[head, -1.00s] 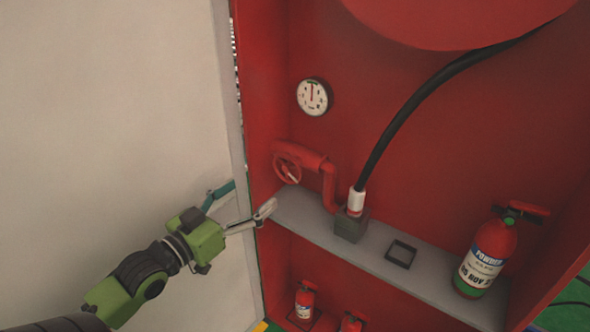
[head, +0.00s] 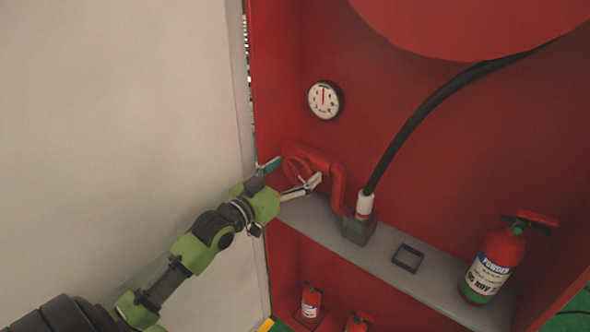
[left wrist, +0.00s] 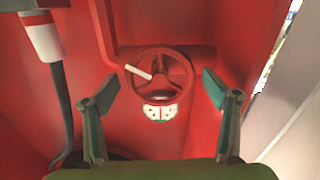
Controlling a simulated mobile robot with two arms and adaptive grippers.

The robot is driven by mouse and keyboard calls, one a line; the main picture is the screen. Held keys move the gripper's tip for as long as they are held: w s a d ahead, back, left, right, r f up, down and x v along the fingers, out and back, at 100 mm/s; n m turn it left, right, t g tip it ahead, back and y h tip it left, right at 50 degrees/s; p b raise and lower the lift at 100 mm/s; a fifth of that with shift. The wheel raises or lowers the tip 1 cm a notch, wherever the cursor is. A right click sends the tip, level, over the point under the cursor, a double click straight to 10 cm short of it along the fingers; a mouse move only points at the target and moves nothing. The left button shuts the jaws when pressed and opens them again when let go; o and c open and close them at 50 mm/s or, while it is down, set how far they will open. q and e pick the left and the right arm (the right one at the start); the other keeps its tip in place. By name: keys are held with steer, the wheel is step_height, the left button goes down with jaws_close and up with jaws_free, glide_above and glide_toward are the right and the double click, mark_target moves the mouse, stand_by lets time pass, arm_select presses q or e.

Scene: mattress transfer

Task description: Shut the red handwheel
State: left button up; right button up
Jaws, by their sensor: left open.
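The red handwheel (head: 297,165) sits on a red pipe at the left of the red cabinet, above the grey shelf. My left gripper (head: 292,176) is at the cabinet's left side, close in front of the wheel and partly covering it. In the left wrist view the handwheel (left wrist: 158,78) shows whole, with three spokes and a pale handle (left wrist: 138,72). It lies ahead of and between the two spread fingers of the left gripper (left wrist: 158,100). The fingers are empty, and no contact with the wheel shows. My right gripper is not in view.
A pressure gauge (head: 325,100) is on the back wall. A black hose (head: 425,105) runs down to a fitting on the grey shelf (head: 385,255). A fire extinguisher (head: 492,265) stands right. A pale panel (head: 120,110) borders the cabinet at left.

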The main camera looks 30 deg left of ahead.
arm_select(q)
steer(key=shift+w, duration=0.2)
steer(key=c, duration=1.1)
